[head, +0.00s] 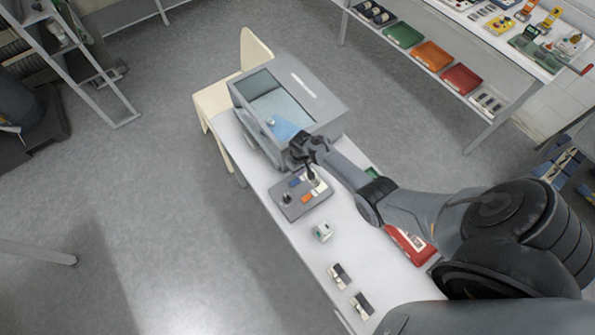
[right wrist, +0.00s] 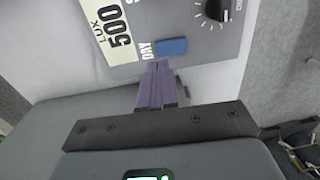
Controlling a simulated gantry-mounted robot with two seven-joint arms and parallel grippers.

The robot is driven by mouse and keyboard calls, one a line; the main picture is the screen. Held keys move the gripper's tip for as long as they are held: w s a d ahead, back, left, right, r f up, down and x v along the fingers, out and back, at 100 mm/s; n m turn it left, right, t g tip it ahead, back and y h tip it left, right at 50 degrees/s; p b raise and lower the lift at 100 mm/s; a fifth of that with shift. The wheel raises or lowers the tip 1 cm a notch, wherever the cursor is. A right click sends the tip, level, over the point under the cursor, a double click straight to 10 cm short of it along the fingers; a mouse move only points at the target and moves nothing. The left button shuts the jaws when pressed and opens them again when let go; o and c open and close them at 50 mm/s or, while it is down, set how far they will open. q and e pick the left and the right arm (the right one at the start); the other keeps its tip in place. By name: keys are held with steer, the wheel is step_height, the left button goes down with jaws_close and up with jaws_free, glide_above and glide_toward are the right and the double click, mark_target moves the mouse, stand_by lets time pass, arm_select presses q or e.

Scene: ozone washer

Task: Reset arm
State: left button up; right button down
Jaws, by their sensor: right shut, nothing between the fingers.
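My right gripper (head: 311,176) is over the far end of the control panel (head: 290,211), beside the grey washer box (head: 322,100). In the right wrist view its purple fingers (right wrist: 160,72) are shut together and hold nothing. Their tips are close to a blue button (right wrist: 173,47) marked DRY on the panel; I cannot tell whether they touch it. A "500 LUX" label (right wrist: 117,30) and a black dial (right wrist: 216,9) also show on the panel. My left gripper is not in view.
A cream chair (head: 255,50) stands behind the washer. Open floor lies left of the table.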

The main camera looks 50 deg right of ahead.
step_height(320, 180, up, 8)
steer(key=f+p, duration=0.1)
steer(key=s+a+f+n+g+h, duration=0.1)
steer(key=s+a+f, duration=0.1)
steer(key=s, duration=0.8)
steer(key=s+a+f+n+g+h, duration=0.1)
steer(key=s+f, duration=0.1)
steer(key=s, duration=0.7)
steer(key=s+a+r+n+t, duration=0.2)
steer(key=s+a+r+t, duration=0.1)
steer(key=a+r, duration=0.85)
steer(key=w+a+r+t, duration=0.1)
steer(key=a+r, duration=0.1)
steer(key=r, duration=0.5)
steer(key=w+a+r+t+y, duration=0.1)
steer(key=a+r, duration=0.1)
steer(key=r, duration=0.4)
steer(key=shift+a+r+n+t+y, duration=0.3)
steer(key=shift+r, duration=0.1)
steer(key=shift+w, duration=0.1)
